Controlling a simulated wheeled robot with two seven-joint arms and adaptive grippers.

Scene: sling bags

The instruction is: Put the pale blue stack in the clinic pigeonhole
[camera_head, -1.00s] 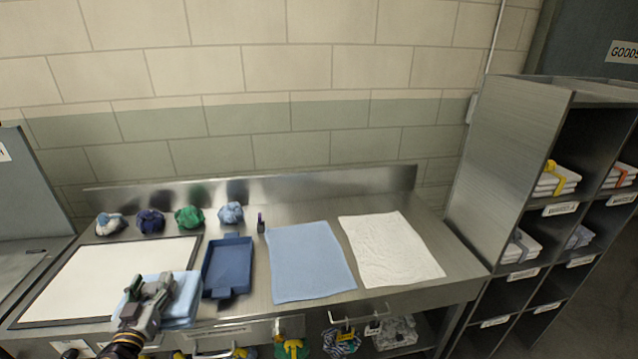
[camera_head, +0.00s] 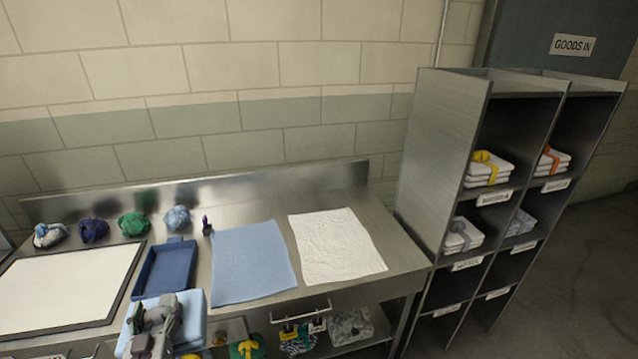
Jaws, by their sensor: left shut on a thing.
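My left gripper (camera_head: 160,318) is shut on the pale blue stack (camera_head: 193,318), a folded cloth bundle, at the bottom left of the view. It holds the stack in front of the blue tray, at the bench's front edge; how high it is held is hard to tell. The pigeonhole unit (camera_head: 428,150) stands at the right end of the bench, well to the right of the gripper. Its lower compartments (camera_head: 448,296) look empty. The labels are too small to read surely, so I cannot tell which one is clinic. My right gripper is not in view.
White stacks with a yellow band (camera_head: 487,172) and an orange band (camera_head: 552,162) fill the top compartments; grey-banded (camera_head: 462,236) and patterned (camera_head: 521,224) stacks lie below. The bench holds a blue tray (camera_head: 165,268), blue cloth (camera_head: 250,265), white cloth (camera_head: 336,246), white board (camera_head: 65,290) and several bundles.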

